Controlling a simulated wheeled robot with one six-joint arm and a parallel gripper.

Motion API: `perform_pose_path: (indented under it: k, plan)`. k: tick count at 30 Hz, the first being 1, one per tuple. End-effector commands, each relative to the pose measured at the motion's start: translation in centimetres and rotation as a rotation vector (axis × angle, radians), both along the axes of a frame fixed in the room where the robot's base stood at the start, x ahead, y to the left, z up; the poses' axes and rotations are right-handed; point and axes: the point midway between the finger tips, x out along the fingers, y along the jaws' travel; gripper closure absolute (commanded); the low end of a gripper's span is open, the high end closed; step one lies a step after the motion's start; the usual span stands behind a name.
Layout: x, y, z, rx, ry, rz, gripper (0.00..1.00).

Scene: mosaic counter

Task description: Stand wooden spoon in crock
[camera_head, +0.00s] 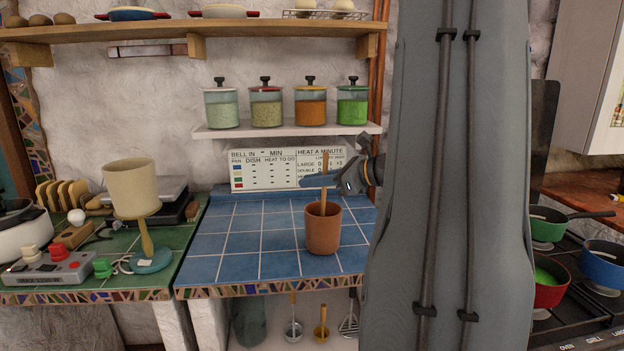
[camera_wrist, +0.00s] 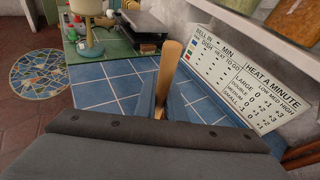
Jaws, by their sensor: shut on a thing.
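A terracotta crock (camera_head: 323,235) stands on the blue tiled counter. The wooden spoon (camera_head: 324,163) is upright, with its lower end inside the crock's mouth, where it is hidden. My gripper (camera_head: 323,181) reaches in from the right and is shut on the spoon's handle above the rim. In the wrist view, the pale wooden handle (camera_wrist: 168,70) rises between my fingers, leaning slightly. The crock does not show in the wrist view. I cannot tell whether the spoon touches the crock's bottom.
A lamp (camera_head: 131,190) and a grey control box (camera_head: 47,270) stand on the green tiles at left. A shelf (camera_head: 285,131) with several jars is above. A chart (camera_head: 290,170) leans on the back wall. Pans (camera_head: 548,280) sit on the stove at right. Blue tiles left of the crock are clear.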

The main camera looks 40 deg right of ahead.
Motion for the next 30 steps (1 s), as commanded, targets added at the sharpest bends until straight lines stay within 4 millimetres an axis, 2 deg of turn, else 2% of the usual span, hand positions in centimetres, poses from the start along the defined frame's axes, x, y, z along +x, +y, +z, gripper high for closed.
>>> perform_pose_path:
  k: [14, 15, 18, 25, 30]
  plan:
    - [0.06, -0.06, -0.57, 0.0, 0.0, 0.0, 1.0]
    - [0.06, -0.06, -0.57, 0.0, 0.0, 0.0, 0.86]
    - [0.07, -0.05, -0.58, 0.0, 0.0, 0.0, 0.69]
    - [0.06, -0.05, -0.59, 0.0, 0.0, 0.0, 0.67]
    - [0.07, -0.05, -0.58, 0.0, 0.0, 0.0, 0.39]
